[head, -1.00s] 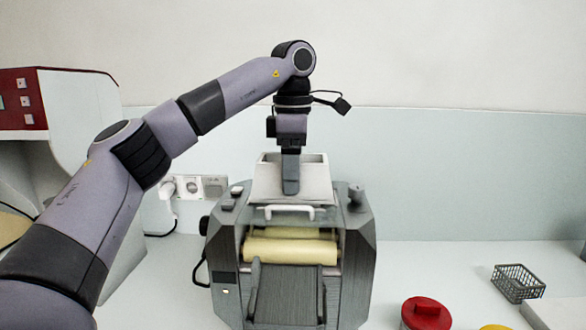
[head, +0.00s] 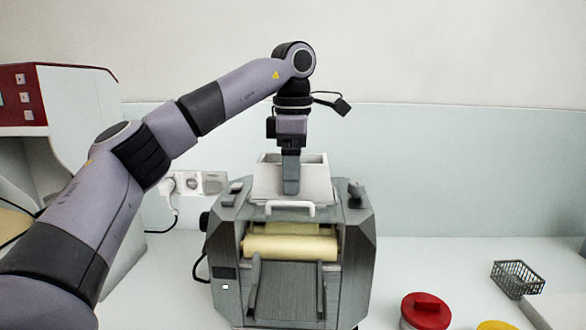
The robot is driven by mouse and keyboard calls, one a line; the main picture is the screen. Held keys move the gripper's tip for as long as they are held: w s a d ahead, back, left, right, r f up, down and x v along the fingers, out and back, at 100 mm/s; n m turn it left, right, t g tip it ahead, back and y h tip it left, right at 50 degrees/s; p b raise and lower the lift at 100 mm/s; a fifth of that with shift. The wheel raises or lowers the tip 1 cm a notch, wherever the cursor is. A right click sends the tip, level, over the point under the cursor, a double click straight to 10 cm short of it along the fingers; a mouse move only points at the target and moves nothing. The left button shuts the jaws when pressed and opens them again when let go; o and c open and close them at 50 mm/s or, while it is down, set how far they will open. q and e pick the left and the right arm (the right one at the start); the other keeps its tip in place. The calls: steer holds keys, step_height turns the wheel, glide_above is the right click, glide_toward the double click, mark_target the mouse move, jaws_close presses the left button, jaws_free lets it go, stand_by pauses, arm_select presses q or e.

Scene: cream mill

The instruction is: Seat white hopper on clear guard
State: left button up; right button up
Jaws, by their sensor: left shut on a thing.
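The white hopper (head: 318,182) is an open-topped box at the top of the grey mill (head: 358,250). It looks upright. My left gripper (head: 291,188) points straight down at the hopper and is shut on its front wall. A white handle (head: 289,209) shows just below the hopper's front, above the cream rollers (head: 290,247); it may belong to the clear guard, which I cannot make out clearly. The hopper's underside is hidden, so I cannot tell whether it touches the guard. My right gripper is not in view.
A red-lidded container (head: 426,309) and a yellow piece (head: 496,325) are at the lower right. A dark wire basket (head: 517,279) stands behind them near a white block. Wall sockets (head: 201,184) with a plug are behind the mill. The counter right of the mill is mostly clear.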

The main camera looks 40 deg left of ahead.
arm_select(q)
steer(key=shift+f, duration=0.15)
stand_by(0.6)
steer(key=o, duration=0.9)
steer(key=shift+r, duration=3.55)
steer(key=shift+s, duration=0.1)
